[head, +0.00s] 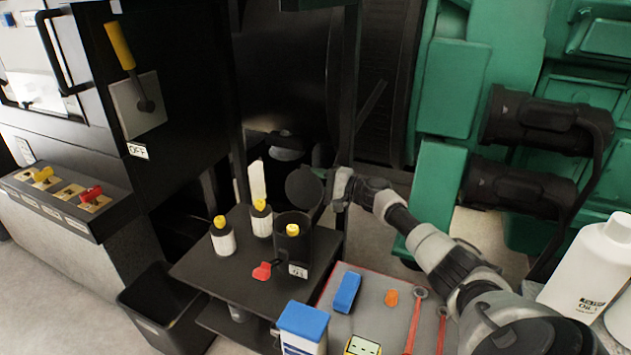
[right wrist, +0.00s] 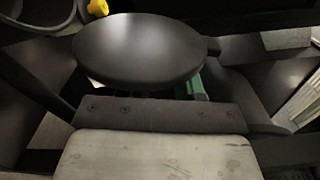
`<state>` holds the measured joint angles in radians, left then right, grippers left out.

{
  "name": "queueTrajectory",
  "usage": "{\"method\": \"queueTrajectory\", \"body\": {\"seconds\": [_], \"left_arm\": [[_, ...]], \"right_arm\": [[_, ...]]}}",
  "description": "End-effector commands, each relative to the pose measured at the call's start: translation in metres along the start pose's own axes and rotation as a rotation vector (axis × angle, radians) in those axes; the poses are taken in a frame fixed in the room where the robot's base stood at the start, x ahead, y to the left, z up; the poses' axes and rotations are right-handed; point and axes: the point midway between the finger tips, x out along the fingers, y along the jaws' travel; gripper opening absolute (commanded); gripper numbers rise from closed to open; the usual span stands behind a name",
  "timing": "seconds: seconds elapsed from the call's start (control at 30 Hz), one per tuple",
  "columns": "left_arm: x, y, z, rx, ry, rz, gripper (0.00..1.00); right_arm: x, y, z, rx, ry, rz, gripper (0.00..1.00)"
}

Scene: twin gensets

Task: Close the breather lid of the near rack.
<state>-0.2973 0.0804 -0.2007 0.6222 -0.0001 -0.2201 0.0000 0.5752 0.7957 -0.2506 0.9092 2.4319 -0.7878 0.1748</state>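The near rack (head: 205,270) is a dark shelf stand in the head view's middle. On it stands a black round canister (head: 292,250) with a small label and a yellow-topped item inside its open mouth. The breather lid (head: 302,188), a round black disc, stands raised above the canister's back edge. My right gripper (head: 338,190) is just right of the lid. In the right wrist view the lid (right wrist: 140,48) fills the space ahead of the palm, with dark fingers spread at both sides; whether they touch it I cannot tell. My left gripper is not in view.
White bottles with yellow tops (head: 222,238) and a red item (head: 262,271) share the rack top. A grey tray (head: 345,315) with tools lies in front right. A black bin (head: 160,310) stands left, a green genset (head: 460,90) behind right.

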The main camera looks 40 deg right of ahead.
Motion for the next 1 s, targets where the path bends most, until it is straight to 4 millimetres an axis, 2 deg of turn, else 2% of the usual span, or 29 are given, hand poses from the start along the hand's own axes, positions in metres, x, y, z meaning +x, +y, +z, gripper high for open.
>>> {"method": "queueTrajectory", "body": {"seconds": [0.03, 0.2, 0.23, 0.37, 0.6, 0.93, 0.97, 1.0], "left_arm": [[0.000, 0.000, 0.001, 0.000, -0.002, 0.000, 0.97], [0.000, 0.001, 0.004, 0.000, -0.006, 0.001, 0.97], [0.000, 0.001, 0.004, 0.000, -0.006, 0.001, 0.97], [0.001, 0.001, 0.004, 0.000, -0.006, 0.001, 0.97], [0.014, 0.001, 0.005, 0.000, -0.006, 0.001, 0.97], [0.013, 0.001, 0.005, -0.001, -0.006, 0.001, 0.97], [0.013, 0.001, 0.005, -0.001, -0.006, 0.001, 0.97], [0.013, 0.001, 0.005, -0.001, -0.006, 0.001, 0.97]], "right_arm": [[0.000, 0.000, 0.000, 0.000, 0.000, 0.000, 0.29], [0.000, 0.000, 0.000, 0.000, 0.000, 0.000, 0.03], [0.000, 0.000, 0.000, 0.000, 0.000, 0.000, 0.00], [0.000, 0.001, 0.000, -0.002, 0.000, 0.001, 0.00], [0.000, 0.000, 0.008, -0.106, -0.001, 0.000, 0.00], [-0.001, -0.003, 0.009, -0.125, 0.002, 0.002, 0.00], [-0.001, -0.003, 0.009, -0.125, 0.002, 0.002, 0.32], [-0.001, -0.003, 0.009, -0.125, 0.002, 0.002, 0.38]]}}
